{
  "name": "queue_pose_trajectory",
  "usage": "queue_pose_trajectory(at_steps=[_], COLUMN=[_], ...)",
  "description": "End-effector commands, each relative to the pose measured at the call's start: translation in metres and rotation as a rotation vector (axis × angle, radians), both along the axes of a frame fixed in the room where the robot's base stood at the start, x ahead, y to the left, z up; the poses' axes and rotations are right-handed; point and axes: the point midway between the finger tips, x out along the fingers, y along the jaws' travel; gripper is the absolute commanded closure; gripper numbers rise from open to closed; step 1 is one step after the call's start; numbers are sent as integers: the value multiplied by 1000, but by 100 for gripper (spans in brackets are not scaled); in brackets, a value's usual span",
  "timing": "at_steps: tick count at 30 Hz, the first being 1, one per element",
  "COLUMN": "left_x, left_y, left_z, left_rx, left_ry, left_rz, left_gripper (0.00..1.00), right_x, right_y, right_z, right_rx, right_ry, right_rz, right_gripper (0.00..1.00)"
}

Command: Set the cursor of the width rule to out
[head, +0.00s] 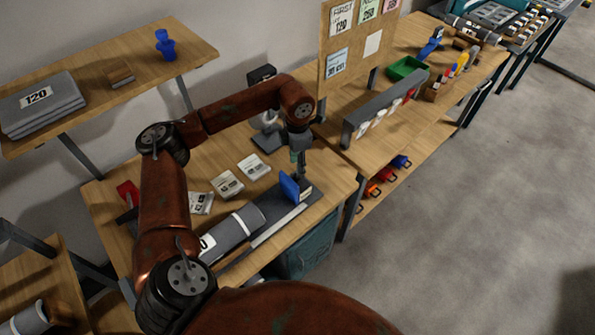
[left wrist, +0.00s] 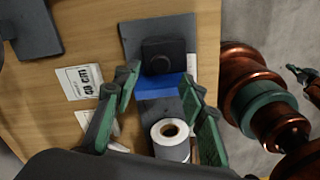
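The width rule is a dark grey base with a pale strip (head: 279,225) on the bench. Its blue cursor (head: 289,187) stands upright near the far end, beside a dark block. In the left wrist view the blue cursor (left wrist: 158,87) lies between my fingers, in front of the black block (left wrist: 162,55). My left gripper (head: 299,170) is over the cursor from above. Its green fingers (left wrist: 163,103) are apart, with visible gaps to the cursor. A grey roll (head: 230,230) lies along the rule. My right gripper (left wrist: 299,73) seems to show small at the wrist view's right edge.
White cards (head: 227,184) lie on the bench left of the rule. A board with price cards (head: 357,45) and a grey rack (head: 385,105) stand to the right. A teal bin (head: 306,250) is below the bench edge. Floor at right is clear.

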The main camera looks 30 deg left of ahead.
Motion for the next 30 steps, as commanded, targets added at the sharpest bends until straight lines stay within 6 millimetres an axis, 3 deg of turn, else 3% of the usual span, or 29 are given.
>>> queue_pose_trajectory(at_steps=[6, 12, 30], left_x=[1, 0, 0], left_y=[0, 0, 0], left_z=[44, 64, 68], left_rx=[0, -1, -1], left_ry=[-2, 0, 1], left_rz=[1, 1, 0], left_gripper=[62, 62, 62], right_x=[1, 1, 2], right_y=[0, 0, 0], right_z=[0, 0, 0], right_rx=[0, 0, 0], right_ry=[-1, -2, -2], right_rz=[0, 0, 0], right_gripper=[100, 100, 100])
